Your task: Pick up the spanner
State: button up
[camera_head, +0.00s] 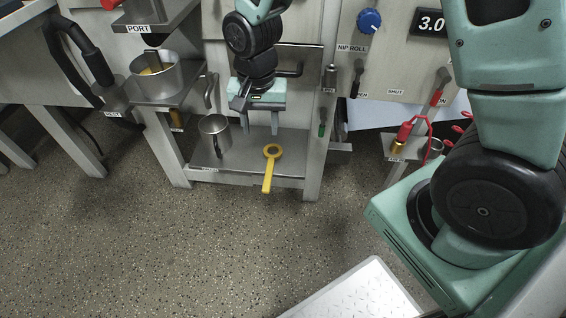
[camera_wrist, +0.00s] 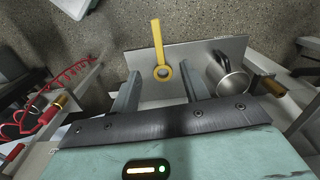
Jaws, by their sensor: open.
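The yellow spanner (camera_head: 268,170) lies on the low grey shelf (camera_head: 235,164), its ring end on the shelf and its handle reaching out over the front edge. In the wrist view the spanner (camera_wrist: 157,45) shows with its ring between and beyond my two fingers. My gripper (camera_head: 261,128) is open and empty above the back part of the shelf, with its fingers pointing down. It also shows in the wrist view (camera_wrist: 160,88). The fingers appear apart from the spanner.
A metal mug (camera_head: 214,134) stands on the shelf left of the spanner. Another metal pot (camera_head: 156,74) sits on a higher bracket at left. Shelf posts flank my gripper. A stand with a red coiled cord (camera_head: 408,132) is at right.

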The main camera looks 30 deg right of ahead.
notch_tip(320, 180, down, 3)
jog(key=w+d+m, duration=0.1)
jog(key=w+d, duration=0.1)
jog(key=b, duration=0.4)
send_over(268, 175)
jog(key=f, duration=1)
jog(key=shift+w+d+f, duration=0.15)
jog(key=shift+w+d, duration=0.05)
jog(key=shift+s+a+f+b, duration=0.1)
jog(key=shift+f+b, duration=0.5)
jog(key=shift+f, duration=0.95)
jog(key=shift+s+a+f+b, duration=0.1)
jog(key=shift+f+b, duration=0.45)
jog(key=shift+f, duration=0.95)
grip_shut()
